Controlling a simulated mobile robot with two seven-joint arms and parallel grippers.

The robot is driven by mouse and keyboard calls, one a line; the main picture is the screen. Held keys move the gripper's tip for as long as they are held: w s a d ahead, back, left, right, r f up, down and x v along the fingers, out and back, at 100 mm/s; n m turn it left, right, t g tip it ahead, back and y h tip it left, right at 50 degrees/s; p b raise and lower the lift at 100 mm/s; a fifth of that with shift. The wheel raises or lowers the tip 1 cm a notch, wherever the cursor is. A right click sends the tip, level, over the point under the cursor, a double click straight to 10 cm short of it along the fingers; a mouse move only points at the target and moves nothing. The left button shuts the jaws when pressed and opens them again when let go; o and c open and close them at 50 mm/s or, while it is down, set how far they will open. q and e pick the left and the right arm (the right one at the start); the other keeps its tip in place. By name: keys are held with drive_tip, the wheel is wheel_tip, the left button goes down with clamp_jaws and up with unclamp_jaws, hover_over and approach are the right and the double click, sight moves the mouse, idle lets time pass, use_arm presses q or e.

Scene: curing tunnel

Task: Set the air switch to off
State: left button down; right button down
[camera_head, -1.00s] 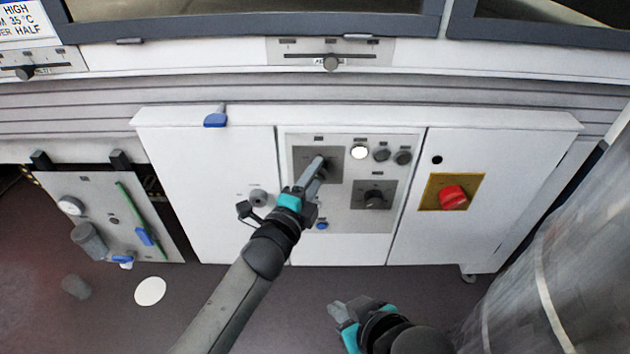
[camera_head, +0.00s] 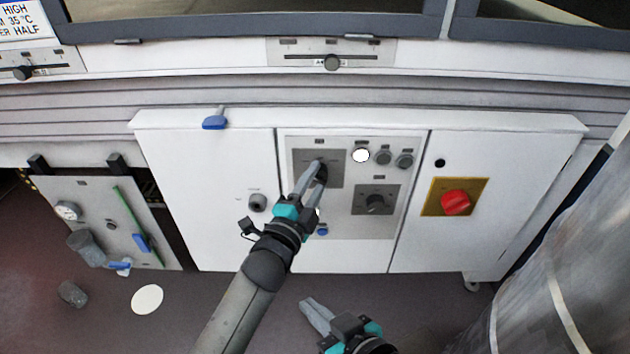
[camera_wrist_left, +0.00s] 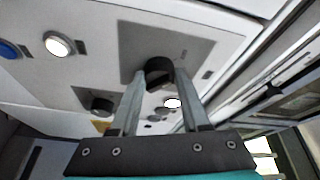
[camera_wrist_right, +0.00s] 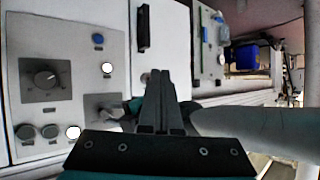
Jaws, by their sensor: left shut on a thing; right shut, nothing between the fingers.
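A dark rotary knob (camera_head: 321,172) sits on a grey square plate (camera_head: 333,161) at the upper left of the control panel on the white cabinet. My left gripper (camera_head: 313,170) is shut on this knob, and the left wrist view shows the knob (camera_wrist_left: 158,72) between its fingertips. The fingers hide part of the knob, so its pointer direction cannot be told. The plate's labels are too small to read. My right gripper (camera_head: 309,306) is low in front of the cabinet, apart from it, shut and empty. It shows in the right wrist view (camera_wrist_right: 159,76).
A second knob (camera_head: 375,201) sits lower right on the panel. A lit white button (camera_head: 361,155) and two dark buttons are above it. A red switch (camera_head: 455,202) on a yellow plate is farther right. A blue handle (camera_head: 214,122) juts out at the upper left.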

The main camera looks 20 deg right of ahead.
use_arm(q)
drive_tip(key=shift+c, duration=1.9)
unclamp_jaws()
drive_tip(key=shift+s, duration=0.1)
use_arm(e)
drive_tip(key=shift+s, duration=0.1)
use_arm(q)
drive_tip(key=shift+p+v, duration=0.55)
drive_tip(key=shift+v, duration=0.25)
drive_tip(key=p+v, duration=0.1)
drive_tip(key=v, duration=0.1)
drive_tip(key=shift+s+a, duration=0.2)
use_arm(e)
drive_tip(key=s+d+g+h+p, duration=0.2)
drive_tip(key=s+d+g+h, duration=0.3)
drive_tip(key=d, duration=0.3)
use_arm(q)
drive_tip(key=p, duration=0.2)
approach(316, 181)
drive_tip(key=v, duration=0.5)
drive_tip(key=shift+s+a+f, duration=0.1)
drive_tip(key=shift+s+a, duration=0.05)
use_arm(e)
drive_tip(key=f+g, duration=0.1)
drive_tip(key=f, duration=0.1)
drive_tip(key=f+g+y, duration=0.1)
drive_tip(key=f, duration=0.1)
drive_tip(key=shift+s+a+f+m, duration=0.1)
drive_tip(key=shift+s+f+m, duration=0.1)
drive_tip(key=shift+f+m, duration=0.15)
